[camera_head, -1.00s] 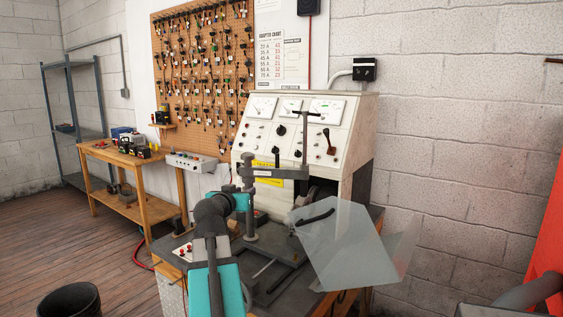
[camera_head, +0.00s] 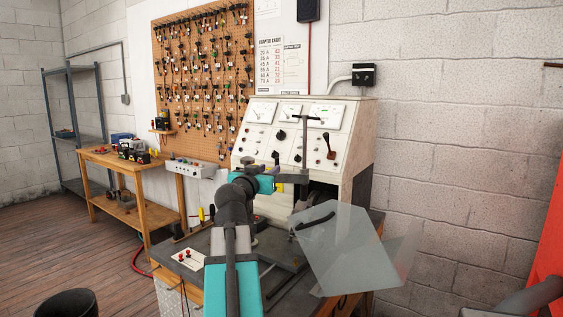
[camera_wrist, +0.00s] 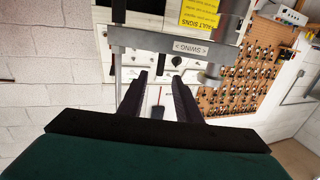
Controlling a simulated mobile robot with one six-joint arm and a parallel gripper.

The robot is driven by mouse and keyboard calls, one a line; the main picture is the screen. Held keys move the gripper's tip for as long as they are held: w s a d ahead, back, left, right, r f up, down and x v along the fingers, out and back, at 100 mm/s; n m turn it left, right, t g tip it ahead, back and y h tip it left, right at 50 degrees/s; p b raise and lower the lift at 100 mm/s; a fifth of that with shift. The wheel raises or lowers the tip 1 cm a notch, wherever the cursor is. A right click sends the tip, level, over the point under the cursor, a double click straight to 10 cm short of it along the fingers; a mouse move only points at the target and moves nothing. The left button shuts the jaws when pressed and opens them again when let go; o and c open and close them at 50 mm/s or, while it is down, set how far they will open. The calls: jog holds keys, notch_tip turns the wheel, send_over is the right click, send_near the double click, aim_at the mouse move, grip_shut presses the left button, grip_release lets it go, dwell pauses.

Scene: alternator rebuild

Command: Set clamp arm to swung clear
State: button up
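The clamp arm (camera_head: 290,178) is a grey bar above the test bench, with a vertical screw and T-handle (camera_head: 304,119) at its right end. My own arm hides its left part and most of its post in the head view. In the wrist view the clamp arm (camera_wrist: 140,40) crosses the upper picture, with a white label reading "SWING >" (camera_wrist: 190,47).
A clear shield (camera_head: 350,250) stands tilted at the bench's right front. Behind the clamp is the sloped gauge console (camera_head: 293,140). A yellow sign (camera_wrist: 200,12) is near the bar. A wooden side table (camera_head: 125,165) is at left, and a black bin (camera_head: 68,304) on the floor.

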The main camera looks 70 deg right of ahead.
jog(key=d+p, duration=0.2)
jog(key=d, duration=1.1)
jog(key=shift+w+d, duration=0.15)
jog(key=shift+w, duration=0.05)
grip_shut()
jog(key=shift+s+f, duration=0.1)
jog(key=shift+s, duration=0.05)
dwell(0.4)
